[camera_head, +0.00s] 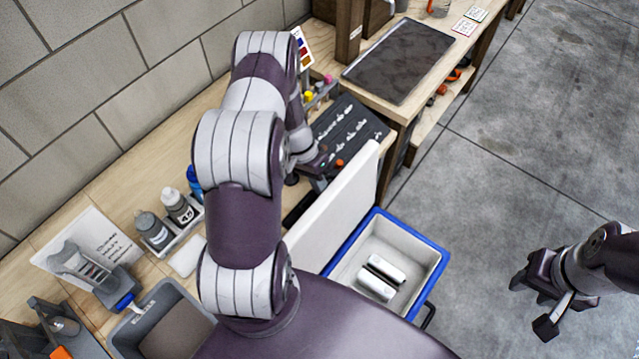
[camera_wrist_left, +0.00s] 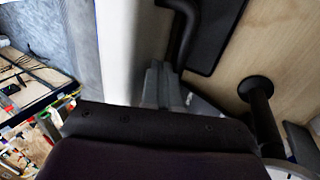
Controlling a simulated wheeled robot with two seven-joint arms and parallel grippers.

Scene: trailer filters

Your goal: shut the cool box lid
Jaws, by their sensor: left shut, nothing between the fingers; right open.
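The cool box (camera_head: 441,262) has a blue rim and a pale inside, and two white cylinders (camera_head: 382,278) lie in it. Its white lid (camera_head: 338,212) stands up, open, along the box's left side. My left gripper (camera_head: 318,182) is shut and empty behind the lid, on the bench side near its far end. In the left wrist view the gripper's fingers (camera_wrist_left: 164,88) are close beside a pale upright panel, likely the lid (camera_wrist_left: 120,50); I cannot tell if they touch. My right gripper (camera_head: 541,302) is open and empty over the floor, right of the box.
The wooden bench holds a dark tool tray (camera_head: 350,124), bottles in a rack (camera_head: 176,208) and a grey bin (camera_head: 150,310). A side table with a dark mat (camera_head: 402,58) stands beyond. The concrete floor (camera_head: 520,150) right of the box is clear.

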